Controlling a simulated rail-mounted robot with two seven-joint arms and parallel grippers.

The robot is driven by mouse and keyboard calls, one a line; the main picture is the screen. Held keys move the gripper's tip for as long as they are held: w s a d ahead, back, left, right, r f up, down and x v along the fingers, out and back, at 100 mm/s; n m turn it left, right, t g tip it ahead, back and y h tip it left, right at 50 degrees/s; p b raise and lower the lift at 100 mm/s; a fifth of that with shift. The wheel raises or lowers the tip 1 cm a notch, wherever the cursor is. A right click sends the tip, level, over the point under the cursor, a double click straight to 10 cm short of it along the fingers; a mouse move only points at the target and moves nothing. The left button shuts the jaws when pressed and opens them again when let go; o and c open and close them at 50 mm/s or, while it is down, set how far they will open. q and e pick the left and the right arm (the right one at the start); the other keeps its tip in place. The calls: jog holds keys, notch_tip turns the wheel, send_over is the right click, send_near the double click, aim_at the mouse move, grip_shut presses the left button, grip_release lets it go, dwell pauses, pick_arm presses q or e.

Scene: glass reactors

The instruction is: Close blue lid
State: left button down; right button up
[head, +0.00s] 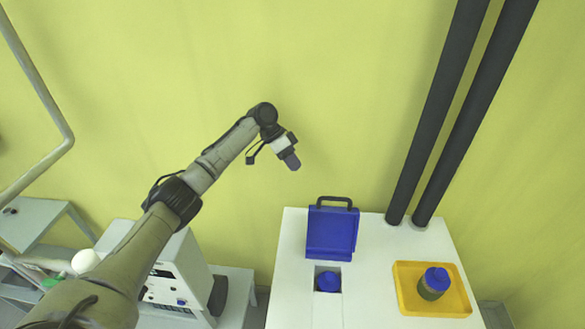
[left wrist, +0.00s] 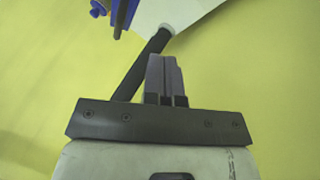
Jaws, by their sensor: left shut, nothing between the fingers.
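The blue lid (head: 331,232) stands open, raised at the back of an opening in the white table top, with a dark handle (head: 335,201) on its upper edge. My right gripper is not in view.
A yellow tray (head: 404,296) with a blue-capped bottle (head: 434,283) stands on the white table (head: 287,270) at the right. Two dark vertical pipes (head: 432,120) rise behind the table. A white instrument (head: 172,268) stands at the lower left, beneath my left arm.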

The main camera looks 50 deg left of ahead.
pick_arm(q)
jog(key=d+f+p, duration=0.2)
jog(key=d+f, duration=0.4)
jog(key=d, duration=0.2)
jog(key=shift+w+d, duration=0.2)
jog(key=shift+w, duration=0.15)
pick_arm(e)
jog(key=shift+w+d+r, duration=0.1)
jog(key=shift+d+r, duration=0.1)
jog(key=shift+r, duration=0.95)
pick_arm(q)
jog(key=shift+r, duration=0.1)
